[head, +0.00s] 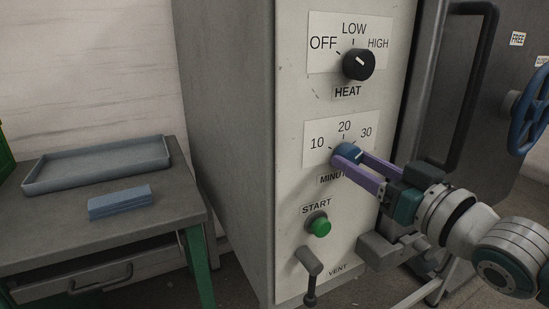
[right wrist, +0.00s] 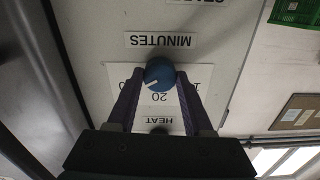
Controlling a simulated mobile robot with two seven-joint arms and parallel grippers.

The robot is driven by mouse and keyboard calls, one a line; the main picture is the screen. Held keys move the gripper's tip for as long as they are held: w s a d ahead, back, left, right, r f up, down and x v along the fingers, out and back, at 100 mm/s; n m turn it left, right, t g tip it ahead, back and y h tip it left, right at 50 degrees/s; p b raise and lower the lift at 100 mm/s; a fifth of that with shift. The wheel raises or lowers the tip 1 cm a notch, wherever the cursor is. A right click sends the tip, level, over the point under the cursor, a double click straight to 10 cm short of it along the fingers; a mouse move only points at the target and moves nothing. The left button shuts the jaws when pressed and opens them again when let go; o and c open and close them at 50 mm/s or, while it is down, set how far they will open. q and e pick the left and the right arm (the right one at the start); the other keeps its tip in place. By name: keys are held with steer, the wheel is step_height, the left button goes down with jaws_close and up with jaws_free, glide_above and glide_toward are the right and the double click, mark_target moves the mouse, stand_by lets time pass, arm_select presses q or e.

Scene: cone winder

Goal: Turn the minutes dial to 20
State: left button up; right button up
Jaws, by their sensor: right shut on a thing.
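The blue minutes dial (head: 347,154) is on the white control panel, under the printed 10, 20 and 30. My right gripper (head: 349,160) is shut on it, with purple fingers on either side. In the right wrist view, which shows the panel upside down, the dial (right wrist: 159,72) sits between the fingertips (right wrist: 156,76). Its white pointer line slants toward the lower left, to the side of the 20 away from the 10. The 30 is hidden there by a finger. My left gripper is not in view.
A black heat knob (head: 359,64) is above the dial. A green start button (head: 319,225) and a vent lever (head: 309,268) are below. A table at left holds a grey tray (head: 98,164) and a blue block (head: 120,201). A blue handwheel (head: 530,112) is at right.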

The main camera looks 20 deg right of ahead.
steer(key=shift+n, duration=0.4)
jaws_close()
steer(key=shift+r+n+p, duration=0.1)
steer(key=shift+n+p, duration=0.25)
steer(key=shift+n, duration=0.55)
steer(key=n, duration=0.3)
steer(key=shift+n, duration=0.3)
steer(key=n, duration=0.4)
steer(key=shift+n+p, duration=0.3)
steer(key=shift+n, duration=0.5)
steer(key=o, duration=1.3)
jaws_free()
